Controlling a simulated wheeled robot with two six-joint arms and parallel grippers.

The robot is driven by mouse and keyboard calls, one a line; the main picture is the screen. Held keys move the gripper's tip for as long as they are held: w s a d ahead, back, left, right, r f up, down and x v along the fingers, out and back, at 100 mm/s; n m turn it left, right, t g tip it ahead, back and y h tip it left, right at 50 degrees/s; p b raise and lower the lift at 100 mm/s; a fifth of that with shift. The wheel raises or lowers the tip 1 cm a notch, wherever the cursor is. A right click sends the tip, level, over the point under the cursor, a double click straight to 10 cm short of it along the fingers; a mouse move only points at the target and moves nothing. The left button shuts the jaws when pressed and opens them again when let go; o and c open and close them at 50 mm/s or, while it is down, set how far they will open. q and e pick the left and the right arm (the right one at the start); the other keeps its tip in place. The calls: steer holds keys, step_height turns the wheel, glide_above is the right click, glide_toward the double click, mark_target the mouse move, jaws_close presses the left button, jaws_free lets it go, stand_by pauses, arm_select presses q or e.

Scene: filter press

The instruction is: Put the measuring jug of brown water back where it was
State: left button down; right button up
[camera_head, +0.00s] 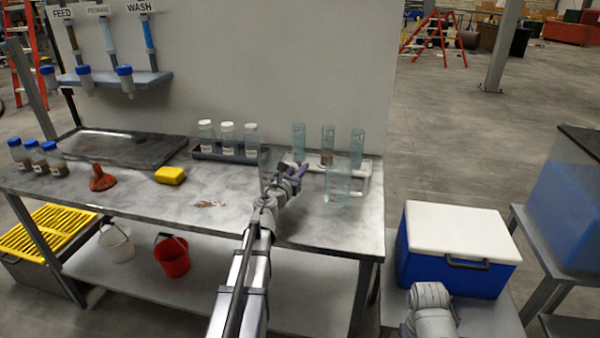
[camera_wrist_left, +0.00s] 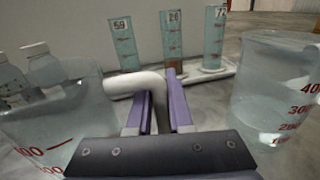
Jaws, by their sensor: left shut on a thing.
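My left gripper (camera_head: 290,172) reaches over the right half of the bench. In the left wrist view its purple fingers (camera_wrist_left: 160,112) are shut on the pale curved handle (camera_wrist_left: 148,82) of a clear measuring jug (camera_wrist_left: 45,125) with red marks, at the left. I cannot make out brown water in this jug, and it hardly shows in the head view. A second clear measuring jug (camera_head: 345,184) stands on the bench to the right of the gripper. It also shows at the right of the left wrist view (camera_wrist_left: 272,95), with pale liquid low in it. My right gripper is out of view.
Behind the gripper, three measuring cylinders (camera_head: 328,140) stand in a white rack (camera_head: 364,172); the middle one holds some brown. White-capped bottles (camera_head: 228,138) stand left of them. A yellow sponge (camera_head: 170,175) and red funnel (camera_head: 102,179) lie further left.

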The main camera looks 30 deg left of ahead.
arm_select(q)
steer(key=c, duration=1.3)
jaws_free()
steer(key=shift+f, duration=0.1)
steer(key=o, duration=0.5)
steer(key=shift+r, duration=0.3)
steer(key=s, duration=1.2)
steer(key=shift+d+f, duration=0.15)
steer(key=shift+d, duration=0.1)
